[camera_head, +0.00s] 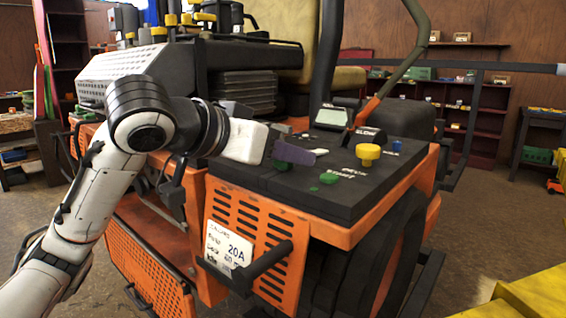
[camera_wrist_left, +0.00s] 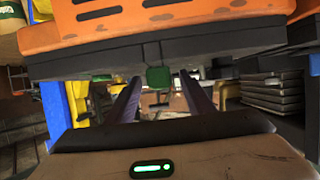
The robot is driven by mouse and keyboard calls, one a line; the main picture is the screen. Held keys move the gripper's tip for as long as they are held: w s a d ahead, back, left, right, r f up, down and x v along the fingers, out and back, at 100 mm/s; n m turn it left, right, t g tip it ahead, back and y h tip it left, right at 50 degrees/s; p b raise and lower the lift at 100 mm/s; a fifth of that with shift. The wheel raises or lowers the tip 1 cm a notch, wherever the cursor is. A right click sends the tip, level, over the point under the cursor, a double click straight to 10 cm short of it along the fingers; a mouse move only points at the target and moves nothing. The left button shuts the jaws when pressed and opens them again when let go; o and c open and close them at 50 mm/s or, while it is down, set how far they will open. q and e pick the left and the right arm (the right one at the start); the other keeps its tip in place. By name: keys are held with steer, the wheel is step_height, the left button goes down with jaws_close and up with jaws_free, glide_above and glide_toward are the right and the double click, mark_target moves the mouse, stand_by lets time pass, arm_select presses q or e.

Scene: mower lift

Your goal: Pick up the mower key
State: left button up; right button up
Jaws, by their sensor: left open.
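My left gripper (camera_head: 308,155) reaches over the black control panel (camera_head: 340,205) of the orange mower from the left, its purple fingers low above the top. In the left wrist view the two fingers (camera_wrist_left: 160,82) are apart, with a green block (camera_wrist_left: 159,76) in line with the gap between them. I cannot tell whether they touch it. A small green piece (camera_head: 283,166) shows just below the fingers in the head view; it may be the mower key, but its shape is too small to tell. My right gripper is not in view.
A yellow knob (camera_head: 367,153) and a green button (camera_head: 328,178) stand on the panel right of the fingers. A small display (camera_head: 331,116) and a red-based lever (camera_head: 366,110) rise behind. A black handle (camera_head: 262,262) sticks out in front, beside a white 20A label (camera_head: 228,249).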

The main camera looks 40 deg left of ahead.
arm_select(q)
steer(key=c, duration=1.1)
steer(key=shift+r, duration=0.1)
